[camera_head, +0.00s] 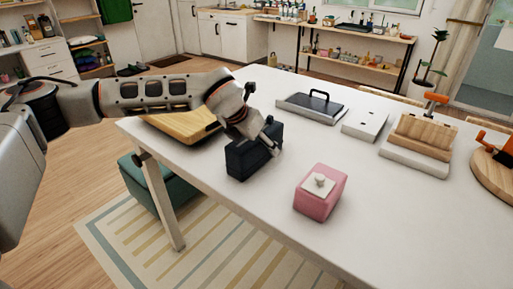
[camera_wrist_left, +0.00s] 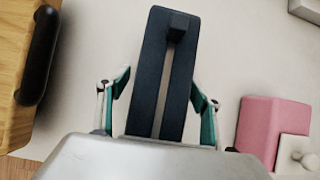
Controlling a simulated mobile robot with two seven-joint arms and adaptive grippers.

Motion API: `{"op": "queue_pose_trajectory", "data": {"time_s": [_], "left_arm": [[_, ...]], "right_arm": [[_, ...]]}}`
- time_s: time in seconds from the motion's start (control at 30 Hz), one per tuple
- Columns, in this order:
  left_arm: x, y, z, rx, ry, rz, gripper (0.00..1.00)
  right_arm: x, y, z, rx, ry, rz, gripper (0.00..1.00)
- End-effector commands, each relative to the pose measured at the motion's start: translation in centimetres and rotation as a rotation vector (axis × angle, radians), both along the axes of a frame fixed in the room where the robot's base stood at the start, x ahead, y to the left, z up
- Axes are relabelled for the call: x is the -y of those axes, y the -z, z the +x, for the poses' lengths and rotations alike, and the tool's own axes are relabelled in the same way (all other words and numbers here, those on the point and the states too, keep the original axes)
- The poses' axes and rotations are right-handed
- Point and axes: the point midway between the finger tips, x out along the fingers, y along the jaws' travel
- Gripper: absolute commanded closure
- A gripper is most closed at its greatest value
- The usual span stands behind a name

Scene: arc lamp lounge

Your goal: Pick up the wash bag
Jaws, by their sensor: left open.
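The wash bag (camera_head: 243,160) is a dark navy, boxy bag standing upright near the left front edge of the white table (camera_head: 330,143). In the left wrist view the wash bag (camera_wrist_left: 150,60) is seen from above, with a lighter strip along its top and a small dark tab at its far end. My left gripper (camera_head: 273,137) is over the bag. In the wrist view my left gripper (camera_wrist_left: 160,90) is open, with one finger on either side of the bag and a gap visible at both sides. My right gripper is in neither view.
A pink box (camera_head: 320,193) with a white knobbed lid stands right of the bag. A wooden board (camera_head: 180,125) with a dark handle lies to the left.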

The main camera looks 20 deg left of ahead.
Motion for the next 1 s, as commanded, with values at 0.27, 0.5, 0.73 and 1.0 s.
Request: {"op": "queue_pose_trajectory", "data": {"time_s": [0.27, 0.5, 0.73, 1.0], "left_arm": [[0.4, 2.1, 1.2, 0.0, -0.001, 0.0, 0.35], [0.4, 2.1, 1.2, 0.001, -0.001, -0.001, 0.46], [0.4, 2.0, 1.3, 0.003, -0.001, -0.001, 0.87], [0.4, 1.8, 1.3, 0.004, -0.001, -0.001, 0.87]], "right_arm": [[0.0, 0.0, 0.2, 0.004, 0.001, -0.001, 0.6], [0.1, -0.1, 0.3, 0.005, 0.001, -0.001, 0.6], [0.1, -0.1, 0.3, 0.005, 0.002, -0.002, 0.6], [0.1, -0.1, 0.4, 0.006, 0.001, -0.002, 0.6]]}}
